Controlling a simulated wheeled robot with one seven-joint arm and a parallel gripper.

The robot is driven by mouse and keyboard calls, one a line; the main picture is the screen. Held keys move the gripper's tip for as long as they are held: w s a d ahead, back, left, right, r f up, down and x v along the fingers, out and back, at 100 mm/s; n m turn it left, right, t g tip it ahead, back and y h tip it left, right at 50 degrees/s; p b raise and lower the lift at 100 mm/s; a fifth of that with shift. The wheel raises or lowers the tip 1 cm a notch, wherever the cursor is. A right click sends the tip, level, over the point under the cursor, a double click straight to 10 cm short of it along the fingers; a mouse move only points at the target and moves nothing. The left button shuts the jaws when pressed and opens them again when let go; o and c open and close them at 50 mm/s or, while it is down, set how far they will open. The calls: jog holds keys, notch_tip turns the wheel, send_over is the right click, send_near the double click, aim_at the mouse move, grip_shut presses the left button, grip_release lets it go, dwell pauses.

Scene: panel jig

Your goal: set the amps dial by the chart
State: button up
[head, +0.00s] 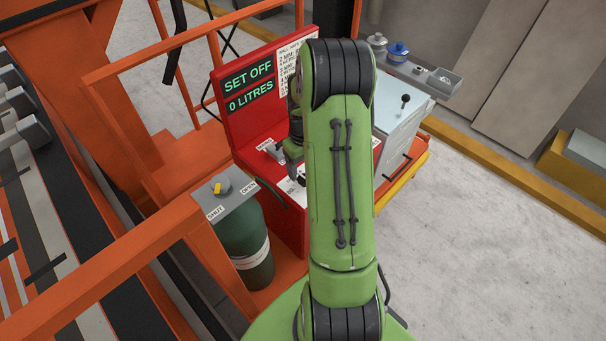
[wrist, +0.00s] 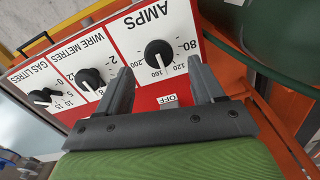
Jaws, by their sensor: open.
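The amps dial (wrist: 158,54) is a round black knob on a white plate marked AMPS, with 80, 120, 160 and 200 around it, upside down in the wrist view. I cannot surely read its pointer. My gripper (wrist: 160,72) is open, its two fingers apart on either side of the knob's near side; I cannot tell whether they touch it. In the head view my arm hides most of the red welder (head: 240,115). Its display (head: 249,88) reads SET OFF and 0 LITRES. The white chart (head: 287,76) is partly hidden behind my arm, its rows too small to read.
The wire metres knob (wrist: 92,79) and gas litres knob (wrist: 40,97) sit beside the amps dial. A green gas cylinder (head: 243,240) with a yellow-marked valve (head: 219,187) stands near orange rails (head: 150,55). A grey cabinet (head: 398,115) stands right of the welder.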

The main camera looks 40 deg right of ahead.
aim_at(304, 181)
notch_tip(304, 181, down, 3)
jog(key=shift+s+f, duration=0.1)
jog(key=shift+s, duration=0.05)
jog(key=shift+f, duration=0.5)
jog(key=c, duration=1.1)
jog(key=shift+o, duration=0.3)
jog(key=shift+d+f+m+b, duration=0.1)
jog(key=shift+m+b, duration=0.7)
jog(key=shift+m, duration=0.4)
jog(key=m+b, duration=0.1)
jog(key=m, duration=0.1)
jog(key=shift+m, duration=0.4)
jog(key=o, duration=1)
jog(key=shift+o, duration=0.2)
